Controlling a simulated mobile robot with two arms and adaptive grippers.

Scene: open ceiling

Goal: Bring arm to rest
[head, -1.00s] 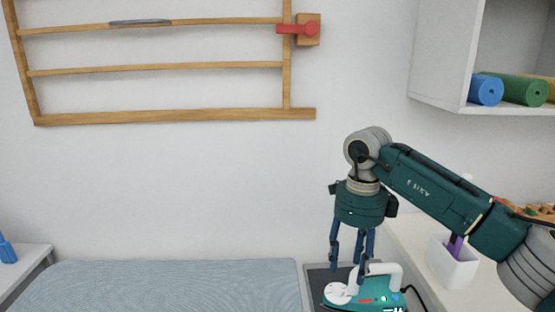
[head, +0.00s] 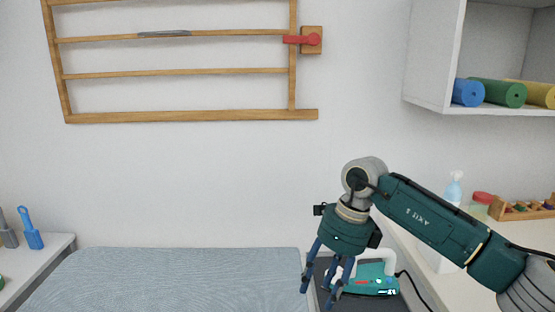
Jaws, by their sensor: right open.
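My right arm comes in from the right, and its gripper (head: 318,288) hangs tilted down and to the left with its fingers apart and nothing between them. A teal iron (head: 376,278) with a white handle rests on a dark pad behind and to the right of the fingers, partly hidden by the gripper. The gripper overlaps the iron in the picture; I cannot tell the exact gap. My left gripper is not in view.
A grey-blue ironing board (head: 180,280) fills the lower middle. A wooden wall rack (head: 190,116) with a red lever (head: 300,40) hangs above. A shelf (head: 430,95) holds rolled mats at the upper right. A counter with a spray bottle (head: 453,188) lies right; brushes (head: 31,232) stand left.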

